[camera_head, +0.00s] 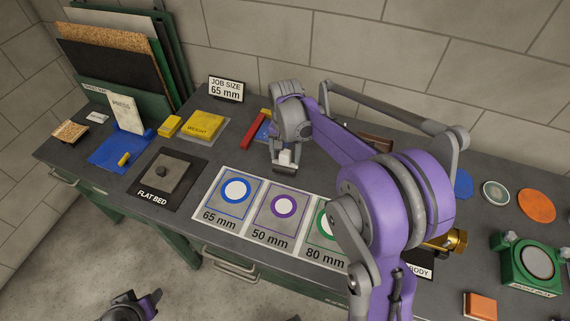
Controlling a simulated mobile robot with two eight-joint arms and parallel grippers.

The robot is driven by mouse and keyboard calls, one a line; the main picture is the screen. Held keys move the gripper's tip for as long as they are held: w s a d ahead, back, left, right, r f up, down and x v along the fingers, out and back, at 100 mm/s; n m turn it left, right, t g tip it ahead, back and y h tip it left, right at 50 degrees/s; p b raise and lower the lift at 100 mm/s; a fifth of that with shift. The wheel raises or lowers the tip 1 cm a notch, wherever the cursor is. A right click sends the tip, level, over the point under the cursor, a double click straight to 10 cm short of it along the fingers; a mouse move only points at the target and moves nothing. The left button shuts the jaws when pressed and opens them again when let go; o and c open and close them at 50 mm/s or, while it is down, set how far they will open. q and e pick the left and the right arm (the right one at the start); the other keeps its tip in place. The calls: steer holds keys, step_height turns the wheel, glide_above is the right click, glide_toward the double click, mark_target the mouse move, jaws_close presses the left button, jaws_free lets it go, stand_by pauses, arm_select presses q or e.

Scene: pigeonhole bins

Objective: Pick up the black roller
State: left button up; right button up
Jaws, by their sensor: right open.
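My right gripper (285,163) hangs over the middle of the dark bench, just behind the row of size cards, with its jaws pointing down. It is open. A dark bar shows right at its fingertips; I cannot tell whether this is the black roller or part of the gripper. No black roller stands out clearly elsewhere, and my right arm hides much of the bench behind and to the right.
Cards marked 65 mm (215,218), 50 mm and 80 mm lie at the front. A flat bed plate (149,195), yellow weight (204,124) and blue mat (105,158) are left. A red bar (253,134) lies behind my gripper. A green device (510,275) stands right.

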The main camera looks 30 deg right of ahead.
steer(key=shift+f, duration=0.1)
jaws_close()
stand_by(0.3)
step_height(320, 180, up, 10)
steer(key=shift+r, duration=0.1)
steer(key=c, duration=0.6)
jaws_free()
steer(key=shift+c, duration=0.2)
jaws_close()
steer(key=shift+d, duration=0.1)
